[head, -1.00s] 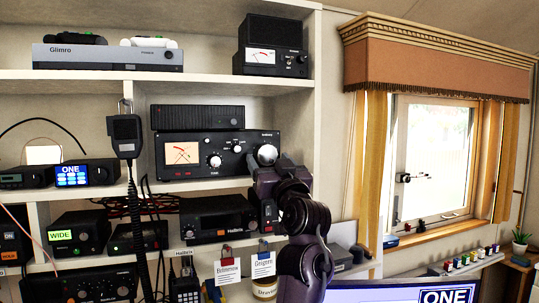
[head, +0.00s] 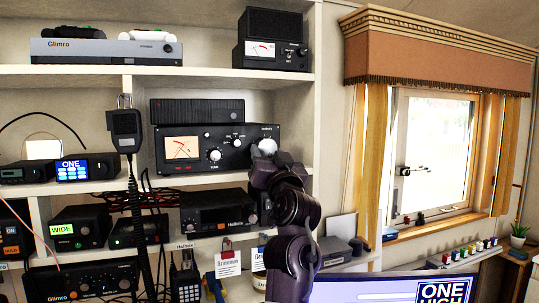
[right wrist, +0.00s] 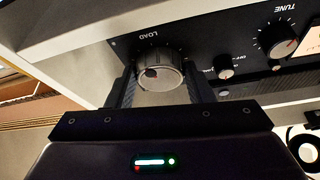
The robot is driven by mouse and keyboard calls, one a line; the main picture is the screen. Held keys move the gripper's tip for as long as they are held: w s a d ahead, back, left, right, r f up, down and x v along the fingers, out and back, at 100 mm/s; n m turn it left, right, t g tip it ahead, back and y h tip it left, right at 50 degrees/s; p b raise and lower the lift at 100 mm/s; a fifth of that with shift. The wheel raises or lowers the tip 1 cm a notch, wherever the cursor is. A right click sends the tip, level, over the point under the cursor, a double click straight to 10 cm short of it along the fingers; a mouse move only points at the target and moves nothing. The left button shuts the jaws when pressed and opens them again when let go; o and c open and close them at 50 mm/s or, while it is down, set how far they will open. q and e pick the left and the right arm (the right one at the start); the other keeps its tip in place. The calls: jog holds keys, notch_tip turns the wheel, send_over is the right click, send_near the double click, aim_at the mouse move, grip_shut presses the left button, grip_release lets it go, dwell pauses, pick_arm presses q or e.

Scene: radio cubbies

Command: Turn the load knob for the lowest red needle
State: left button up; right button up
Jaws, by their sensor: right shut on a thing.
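The black tuner (head: 200,168) stands on the middle shelf in the head view. Its lit meter (head: 182,149) shows thin needles, at least one red; their exact reading is too small to tell. The silver load knob (right wrist: 158,75) sits beneath the LOAD label in the right wrist view, with a finger on each side of it. My right gripper (right wrist: 160,88) is shut on this knob. In the head view the load knob (head: 266,146) shows as a bright disc just above my dark right wrist, which hides part of the tuner's right end. My left gripper is not in view.
The tune knob (head: 214,155) and a small knob (right wrist: 225,68) sit beside the load knob. The shelf's upright wall (head: 313,120) is close on the right. A handheld microphone (head: 126,132) hangs to the left. Radios fill the shelf below.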

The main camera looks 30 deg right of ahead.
jog(key=m+h, duration=0.1)
jog(key=m, duration=0.2)
jog(key=shift+a+r+g+p, duration=0.15)
jog(key=shift+g+p, duration=0.2)
jog(key=shift+g, duration=0.05)
jog(key=shift+m+g+h, duration=0.3)
jog(key=shift+m+h, duration=0.2)
jog(key=shift+m, duration=0.3)
jog(key=shift+c, duration=0.2)
jog(key=o, duration=1)
jog(key=shift+s+f, duration=0.1)
jog(key=shift+f, duration=0.1)
jog(key=shift+s+a+f, duration=0.2)
jog(key=shift+s, duration=0.05)
jog(key=b+v, duration=0.2)
jog(key=v, duration=0.5)
jog(key=shift+b, duration=0.4)
